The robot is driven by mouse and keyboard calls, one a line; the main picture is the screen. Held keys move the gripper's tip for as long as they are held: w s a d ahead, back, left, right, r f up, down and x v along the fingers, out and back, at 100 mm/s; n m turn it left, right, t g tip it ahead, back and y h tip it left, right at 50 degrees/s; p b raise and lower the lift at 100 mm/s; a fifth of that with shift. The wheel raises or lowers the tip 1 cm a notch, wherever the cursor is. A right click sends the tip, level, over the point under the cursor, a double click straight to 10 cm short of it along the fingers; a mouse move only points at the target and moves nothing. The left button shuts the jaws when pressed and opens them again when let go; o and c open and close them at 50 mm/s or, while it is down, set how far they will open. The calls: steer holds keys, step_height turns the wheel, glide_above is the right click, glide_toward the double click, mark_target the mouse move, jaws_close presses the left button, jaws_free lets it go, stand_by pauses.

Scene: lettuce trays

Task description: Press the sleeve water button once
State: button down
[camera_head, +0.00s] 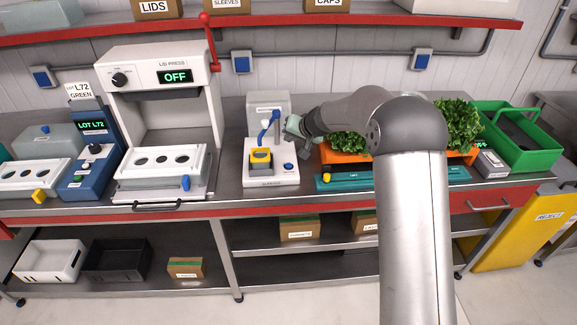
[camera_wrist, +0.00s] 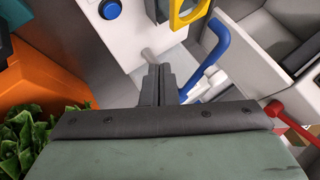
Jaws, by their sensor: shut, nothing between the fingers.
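The sleeve water station is a white unit (camera_head: 262,182) with a grey back box (camera_head: 268,101), a blue spout (camera_head: 268,126) and a yellow holder (camera_head: 260,156). A round blue button (camera_head: 288,166) sits on the right of its base top. In the wrist view the button (camera_wrist: 110,9) is at the top left, with the yellow holder (camera_wrist: 188,12) and the blue spout (camera_wrist: 212,52) to the right. My gripper (camera_wrist: 159,68) is shut and empty, apart from the button. In the head view my gripper's end (camera_head: 297,128) is above and behind the button, its fingertips hard to make out.
An orange crate of lettuce (camera_head: 335,156) stands right of the station, behind a teal panel (camera_head: 350,178). The lid press (camera_head: 212,112) with its red lever stands left. A green crate (camera_head: 538,160) is at far right. Bare counter lies between press and station.

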steer(key=b, duration=0.5)
glide_above(291, 166)
step_height(291, 166, down, 7)
steer(key=shift+s+f, duration=0.1)
steer(key=shift+f, duration=0.05)
steer(key=shift+f+b, duration=0.4)
steer(key=shift+f, duration=0.05)
steer(key=shift+f, duration=0.15)
stand_by(1.2)
steer(key=shift+f+b, duration=0.25)
steer(key=shift+b, duration=0.5)
steer(key=shift+f+b, duration=0.45)
steer(key=shift+b, duration=0.15)
stand_by(0.3)
steer(key=shift+r, duration=0.15)
steer(key=shift+r+p, duration=0.35)
steer(key=shift+r, duration=0.35)
